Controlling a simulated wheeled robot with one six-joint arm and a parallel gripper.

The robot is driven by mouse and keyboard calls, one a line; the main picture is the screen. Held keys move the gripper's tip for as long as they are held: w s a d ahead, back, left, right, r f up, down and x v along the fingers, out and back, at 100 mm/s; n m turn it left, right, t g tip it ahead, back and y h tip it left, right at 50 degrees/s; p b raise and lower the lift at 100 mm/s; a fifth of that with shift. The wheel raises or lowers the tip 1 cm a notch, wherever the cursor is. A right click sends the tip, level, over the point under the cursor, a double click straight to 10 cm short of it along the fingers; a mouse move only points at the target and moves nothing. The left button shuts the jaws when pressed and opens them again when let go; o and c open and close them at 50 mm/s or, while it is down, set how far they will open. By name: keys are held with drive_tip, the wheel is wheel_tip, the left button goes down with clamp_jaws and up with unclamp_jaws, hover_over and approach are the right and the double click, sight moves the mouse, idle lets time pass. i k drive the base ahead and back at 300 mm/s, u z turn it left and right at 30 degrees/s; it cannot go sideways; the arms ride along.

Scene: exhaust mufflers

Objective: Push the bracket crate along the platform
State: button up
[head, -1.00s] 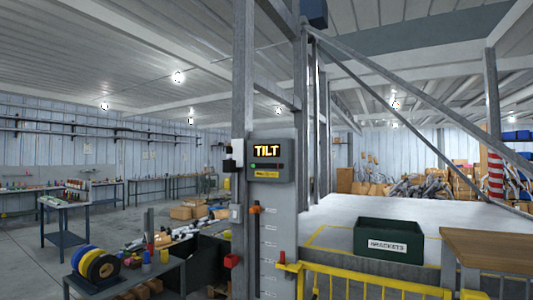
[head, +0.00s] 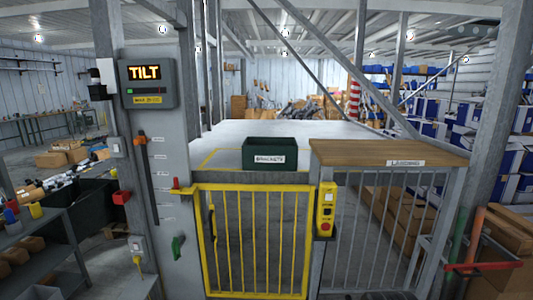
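The bracket crate (head: 269,148) is a dark green open box with a white label reading "BRACKETS". It sits upright on the pale grey platform (head: 300,130), near the platform's front edge, behind the yellow gate and left of a wooden-topped bench. Its inside is too dark to make out. My gripper is not in view.
A yellow barred gate (head: 255,240) stands in front of the platform. A wooden-topped bench (head: 375,152) labelled "LANDING" is to its right. A post carries a display (head: 148,77) reading "TILT". A yellow control box (head: 326,210) hangs beside the gate. Shelving (head: 40,240) stands at left.

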sight(258, 153)
drive_tip(key=u, duration=0.5)
drive_tip(key=i, duration=0.8)
drive_tip(key=u, duration=0.9)
drive_tip(key=i, duration=1.55)
drive_tip(key=z, duration=0.05)
